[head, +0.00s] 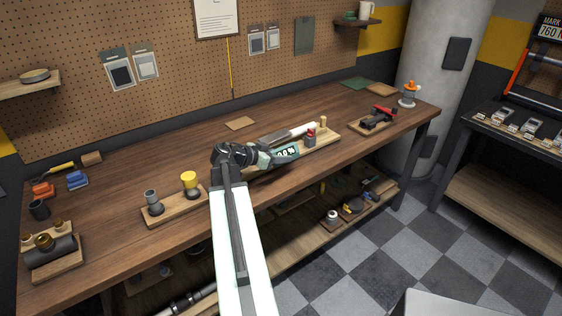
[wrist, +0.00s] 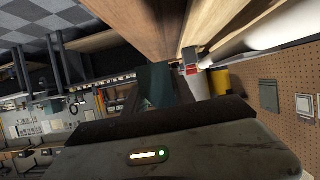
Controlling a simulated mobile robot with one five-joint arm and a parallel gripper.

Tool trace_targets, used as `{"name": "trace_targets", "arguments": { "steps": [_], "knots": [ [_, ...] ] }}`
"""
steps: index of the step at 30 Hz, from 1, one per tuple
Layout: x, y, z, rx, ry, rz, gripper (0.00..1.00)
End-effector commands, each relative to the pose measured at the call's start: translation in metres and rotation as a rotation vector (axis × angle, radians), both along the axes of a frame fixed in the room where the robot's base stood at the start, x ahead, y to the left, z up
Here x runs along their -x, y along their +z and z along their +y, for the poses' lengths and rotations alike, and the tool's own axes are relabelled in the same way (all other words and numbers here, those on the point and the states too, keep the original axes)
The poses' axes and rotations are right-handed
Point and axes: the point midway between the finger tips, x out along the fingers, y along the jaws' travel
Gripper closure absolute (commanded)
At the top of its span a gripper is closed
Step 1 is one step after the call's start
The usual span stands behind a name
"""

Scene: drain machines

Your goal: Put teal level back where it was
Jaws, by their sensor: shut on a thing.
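The teal level (head: 288,152) is a short block with a pale digital display on its near face. My gripper (head: 263,157) is shut on its left end and holds it over the front part of the workbench. The level lies in front of a wooden board (head: 327,138), overlapping its left part in the head view. I cannot tell whether it touches the board or the bench. In the wrist view a teal face of the level (wrist: 153,82) shows just beyond my dark gripper body.
The board carries a long white-and-grey tool (head: 289,134), a small red-and-grey piece (head: 309,137) and a wooden peg (head: 323,121). Left of my gripper, another board (head: 173,209) holds a grey cup and a yellow knob. A red-and-black tool (head: 377,117) sits to the right.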

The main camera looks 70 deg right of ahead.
Motion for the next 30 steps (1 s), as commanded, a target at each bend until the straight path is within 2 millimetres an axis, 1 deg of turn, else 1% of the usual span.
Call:
{"name": "trace_targets", "arguments": {
  "steps": [5, 12, 16, 20, 30],
  "knots": [
    [0.0, -0.018, 0.0, 0.0, 0.001, 0.0, 1.0],
    [-0.001, -0.052, 0.0, 0.0, 0.001, 0.0, 1.0],
    [-0.001, -0.065, 0.0, 0.0, 0.002, -0.001, 1.0],
    [-0.001, -0.07, 0.0, 0.0, 0.002, 0.0, 1.0],
    [-0.002, -0.068, 0.001, 0.0, 0.003, 0.0, 1.0]
  ]
}}
